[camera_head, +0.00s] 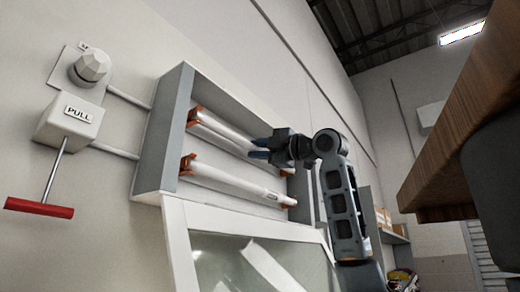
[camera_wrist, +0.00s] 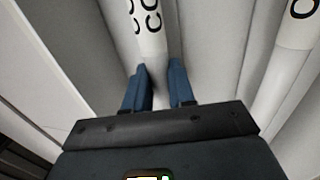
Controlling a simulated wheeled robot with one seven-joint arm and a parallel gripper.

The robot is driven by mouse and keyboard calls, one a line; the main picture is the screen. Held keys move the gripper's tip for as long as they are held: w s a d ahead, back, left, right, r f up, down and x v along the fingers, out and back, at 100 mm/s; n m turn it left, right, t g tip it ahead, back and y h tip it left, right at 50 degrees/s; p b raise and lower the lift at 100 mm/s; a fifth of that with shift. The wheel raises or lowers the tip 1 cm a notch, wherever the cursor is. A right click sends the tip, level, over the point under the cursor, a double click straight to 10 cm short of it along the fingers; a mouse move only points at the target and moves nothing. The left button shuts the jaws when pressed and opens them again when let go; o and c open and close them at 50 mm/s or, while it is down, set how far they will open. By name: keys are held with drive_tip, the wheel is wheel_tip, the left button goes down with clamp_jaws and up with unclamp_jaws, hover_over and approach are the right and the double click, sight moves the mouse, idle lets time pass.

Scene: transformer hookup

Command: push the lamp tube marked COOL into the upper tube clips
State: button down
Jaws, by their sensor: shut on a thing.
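The upper lamp tube (camera_head: 225,132) is white and lies along the upper orange tube clips (camera_head: 196,116) in the wall box. I cannot tell whether it is seated in them or just in front. My gripper (camera_head: 259,148) is shut on this tube towards its right end, which my gripper hides. In the wrist view, my blue fingers (camera_wrist: 160,85) stand on either side of the tube (camera_wrist: 150,40), whose lettering shows partly as C and O. A second tube (camera_head: 230,180) lies across the lower orange clips (camera_head: 187,165); it also shows in the wrist view (camera_wrist: 285,60).
The grey box frame (camera_head: 163,130) surrounds the tubes, with an open glazed cover (camera_head: 260,262) below. A PULL switch box (camera_head: 70,120) with a red handle (camera_head: 39,208) is on the wall at left. A wooden tabletop edge (camera_head: 450,125) juts in at right.

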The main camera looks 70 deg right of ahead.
drive_tip(key=c, duration=0.9)
unclamp_jaws()
drive_tip(key=shift+o, duration=0.2)
drive_tip(key=shift+s, duration=0.1)
drive_tip(key=shift+r+b+v, duration=0.2)
drive_tip(key=shift+r+v, duration=0.05)
drive_tip(key=shift+v, duration=0.9)
drive_tip(key=shift+r+b+v, duration=0.2)
drive_tip(key=shift+r+v, duration=0.05)
drive_tip(key=shift+v, duration=0.9)
drive_tip(key=shift+s, duration=0.15)
drive_tip(key=b+v, duration=0.2)
drive_tip(key=v, duration=0.5)
drive_tip(key=shift+s, duration=0.35)
drive_tip(key=shift+s+a+f, duration=0.1)
drive_tip(key=shift+a, duration=0.05)
